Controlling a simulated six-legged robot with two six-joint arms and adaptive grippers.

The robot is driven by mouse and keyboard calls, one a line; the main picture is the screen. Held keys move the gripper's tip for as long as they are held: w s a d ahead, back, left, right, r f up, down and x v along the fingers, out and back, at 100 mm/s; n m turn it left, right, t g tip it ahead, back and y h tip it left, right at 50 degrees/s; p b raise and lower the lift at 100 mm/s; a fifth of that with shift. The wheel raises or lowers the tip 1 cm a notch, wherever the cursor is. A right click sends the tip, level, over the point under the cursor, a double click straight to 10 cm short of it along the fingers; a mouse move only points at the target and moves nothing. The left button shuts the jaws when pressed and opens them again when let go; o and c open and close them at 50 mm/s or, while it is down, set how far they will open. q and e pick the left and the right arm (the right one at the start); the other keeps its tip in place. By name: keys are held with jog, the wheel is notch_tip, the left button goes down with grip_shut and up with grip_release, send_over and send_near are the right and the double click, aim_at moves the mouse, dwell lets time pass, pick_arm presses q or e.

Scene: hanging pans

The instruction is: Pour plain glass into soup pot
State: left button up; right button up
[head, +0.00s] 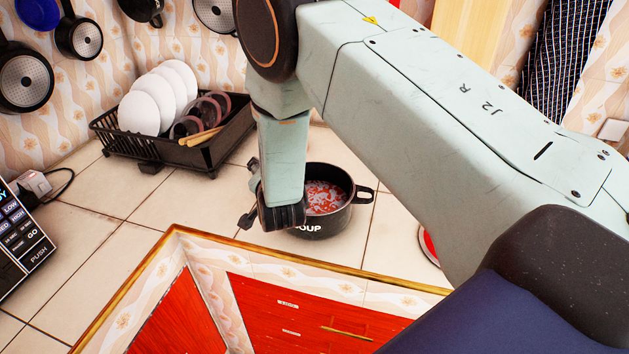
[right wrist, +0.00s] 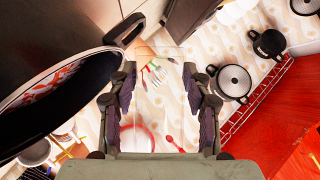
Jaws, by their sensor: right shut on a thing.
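The black soup pot (head: 335,222) stands on the tiled counter, upright, with red and pale contents inside. Part of its "SOUP" lettering is covered by my right arm. In the right wrist view the pot (right wrist: 35,125) fills the left side, its rim beside my fingers. In the head view the right wrist is at the pot's left rim and hides most of the gripper. My left gripper is not in view.
A black dish rack (head: 175,150) with white plates stands at the back left. A control panel (head: 22,235) is at the left edge. Pans (head: 25,80) hang on the wall. The counter's front edge (head: 310,270) runs just before the pot. Tiles left of the pot are clear.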

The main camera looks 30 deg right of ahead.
jog(key=shift+w+r+n+h+p, duration=0.1)
jog(key=shift+r+n+h+p, duration=0.15)
jog(key=shift+n, duration=0.25)
jog(key=shift+a+f+n+g+h, duration=0.4)
jog(key=shift+a+f+n, duration=0.1)
jog(key=shift+n, duration=0.1)
jog(key=shift+w+a+f+n+g+h, duration=0.15)
jog(key=shift+w+n+g+h, duration=0.15)
jog(key=shift+n, duration=0.3)
jog(key=shift+a+r+n+h+p, duration=0.2)
jog(key=shift+r+n+h+p, duration=0.35)
jog(key=shift+r, duration=0.15)
jog(key=shift+f+n+g, duration=0.15)
jog(key=shift+n+g, duration=0.15)
jog(key=shift+n, duration=0.15)
jog(key=shift+w+a+f+h, duration=0.1)
jog(key=shift+w+f+h, duration=0.1)
jog(key=shift+h, duration=0.1)
jog(key=shift+n, duration=0.3)
jog(key=shift+s, duration=0.15)
